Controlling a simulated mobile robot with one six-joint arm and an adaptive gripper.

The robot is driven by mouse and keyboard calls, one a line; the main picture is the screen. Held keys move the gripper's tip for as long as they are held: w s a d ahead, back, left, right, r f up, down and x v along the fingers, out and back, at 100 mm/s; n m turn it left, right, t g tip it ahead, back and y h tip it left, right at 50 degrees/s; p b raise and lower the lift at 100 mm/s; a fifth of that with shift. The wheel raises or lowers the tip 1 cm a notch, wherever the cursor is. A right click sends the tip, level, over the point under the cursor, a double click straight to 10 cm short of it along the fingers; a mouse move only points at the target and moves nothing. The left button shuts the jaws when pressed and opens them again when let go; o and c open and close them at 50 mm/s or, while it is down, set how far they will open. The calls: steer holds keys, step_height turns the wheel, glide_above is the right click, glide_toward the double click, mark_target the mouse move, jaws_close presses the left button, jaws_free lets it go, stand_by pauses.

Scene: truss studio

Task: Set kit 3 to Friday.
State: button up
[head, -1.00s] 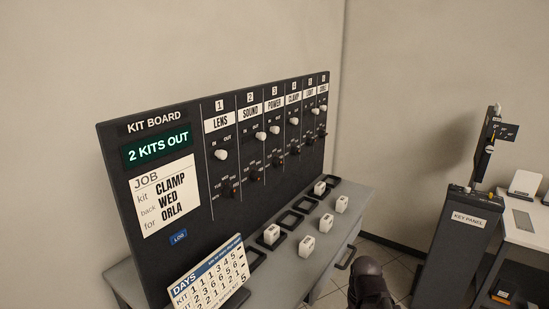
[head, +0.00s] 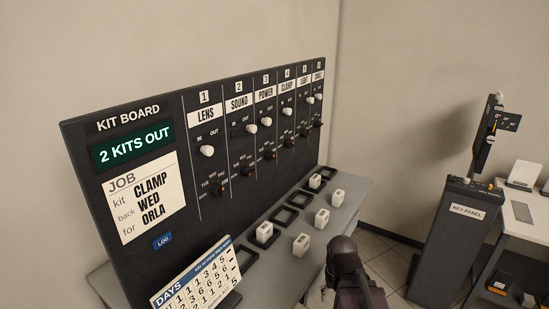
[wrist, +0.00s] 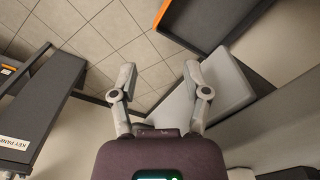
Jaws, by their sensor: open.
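The kit board (head: 150,250) stands upright at left in the head view, its columns numbered 1 to 6. Column 3, POWER (head: 266,94), has a white knob (head: 266,121) under its label and a dark day dial (head: 269,154) below that. The day the dial points at is too small to read. My gripper (wrist: 158,72) shows in the wrist view, open and empty, fingers apart over the tiled floor. Only my dark arm shows at the lower middle of the head view; its fingers do not show there. It is apart from the board.
A grey bench (head: 262,285) below the board carries several white blocks (head: 301,245) and dark frames (head: 284,215). A days chart (head: 195,285) stands at front left. The board reads 2 KITS OUT (head: 130,146); its job card (head: 144,200) reads clamp, Wed, Orla. A key panel (head: 452,240) stands right.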

steer(key=shift+o, duration=0.6)
steer(key=w+a+r+n+y+p, duration=0.1)
steer(key=w+r+p, duration=0.2)
steer(key=w+a+r+n+t+y+p, duration=0.1)
steer(key=w+a+r+y+p, duration=0.1)
steer(key=w+r+p, duration=0.1)
steer(key=w+a+r+n+t+y+p, duration=0.1)
steer(key=w+a+r+y+p, duration=0.1)
steer(key=r, duration=0.3)
steer(key=shift+w+a+p, duration=0.2)
steer(key=shift+w+p, duration=0.25)
steer(key=w+r+n+y, duration=0.1)
steer(key=w, duration=0.1)
steer(key=w+a+r+n+t+y, duration=0.1)
steer(key=w+r, duration=0.1)
steer(key=w+a+r+n+y, duration=0.1)
steer(key=w+y, duration=0.1)
steer(key=shift+a+r+t, duration=0.2)
steer(key=shift+r+t, duration=0.1)
steer(key=shift+r, duration=0.05)
steer(key=w+d+r+n+t+y, duration=0.1)
steer(key=w+r+n+t+y, duration=0.1)
steer(key=w+r, duration=0.3)
steer(key=w+d+r+n+t+y+p, duration=0.1)
steer(key=w+r+t+y, duration=0.2)
steer(key=r, duration=0.4)
steer(key=shift+w+d+r+n+y, duration=0.4)
steer(key=shift+w+y, duration=0.4)
steer(key=shift+w, duration=0.25)
steer(key=shift+a, duration=0.1)
